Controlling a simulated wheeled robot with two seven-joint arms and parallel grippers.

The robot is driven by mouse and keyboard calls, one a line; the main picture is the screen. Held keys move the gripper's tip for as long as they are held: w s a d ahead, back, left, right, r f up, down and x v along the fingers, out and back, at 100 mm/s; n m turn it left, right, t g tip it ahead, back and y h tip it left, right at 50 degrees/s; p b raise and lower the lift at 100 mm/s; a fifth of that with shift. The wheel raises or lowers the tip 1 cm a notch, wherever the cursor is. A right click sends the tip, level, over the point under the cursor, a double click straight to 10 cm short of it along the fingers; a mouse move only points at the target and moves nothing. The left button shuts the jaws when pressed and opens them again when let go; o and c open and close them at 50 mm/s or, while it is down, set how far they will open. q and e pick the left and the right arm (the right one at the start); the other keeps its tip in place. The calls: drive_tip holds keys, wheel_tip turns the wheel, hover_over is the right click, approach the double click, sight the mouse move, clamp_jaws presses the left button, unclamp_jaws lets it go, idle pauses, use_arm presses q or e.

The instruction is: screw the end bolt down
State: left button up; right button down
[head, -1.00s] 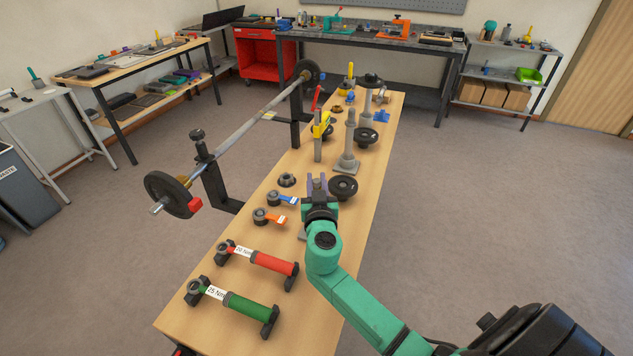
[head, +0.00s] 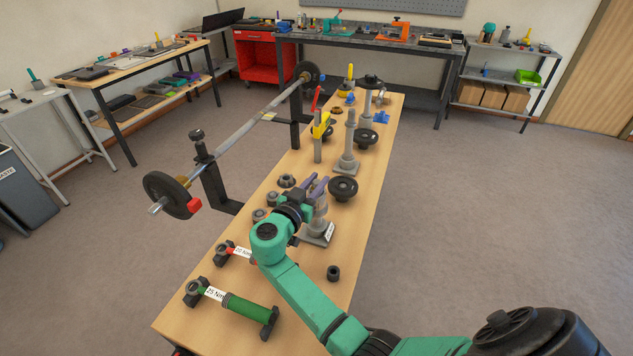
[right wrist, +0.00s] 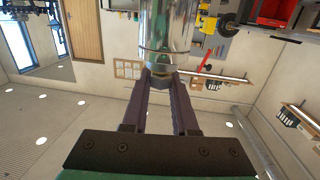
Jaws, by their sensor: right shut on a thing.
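The nearest grey post (head: 318,210) stands upright on a square base plate (head: 318,236) with a white label, near the right edge of the wooden bench. My right gripper (head: 316,187) is at the top of this post, its purple-grey fingers shut on the end bolt. In the right wrist view the bolt's grey hex head (right wrist: 159,80) sits between the two fingertips, with a shiny metal cylinder (right wrist: 165,30) just beyond it. The fingers and wrist partly hide the bolt in the head view. My left gripper is not in view.
A black handwheel (head: 343,188) lies close right of the post. Another post (head: 350,145) stands behind. A black nut (head: 333,272) and a green 25 Nm tool (head: 245,308) lie nearer. A barbell-like shaft (head: 238,138) runs along the left side. The bench's front right is mostly clear.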

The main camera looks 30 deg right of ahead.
drive_tip(key=shift+s+n+t+y, duration=0.1)
drive_tip(key=shift+n+t+y, duration=0.3)
drive_tip(key=shift+n+t, duration=0.2)
drive_tip(key=shift+t+y, duration=0.3)
drive_tip(key=c, duration=0.6)
unclamp_jaws()
drive_tip(key=shift+f, duration=0.1)
drive_tip(key=shift+d, duration=0.1)
drive_tip(key=shift+r+p, duration=0.6)
drive_tip(key=shift+r, duration=0.55)
drive_tip(key=n+t+y, duration=0.2)
drive_tip(key=shift+f+n+y, duration=0.1)
drive_tip(key=shift+n+y, duration=0.3)
drive_tip(key=n+t+y, duration=0.1)
drive_tip(key=n+y, duration=0.1)
drive_tip(key=y, duration=0.1)
drive_tip(key=n+t+y, duration=0.2)
drive_tip(key=y, duration=0.1)
drive_tip(key=shift+n, duration=0.3)
drive_tip(key=shift+w+y, duration=0.2)
drive_tip(key=shift+y, duration=0.1)
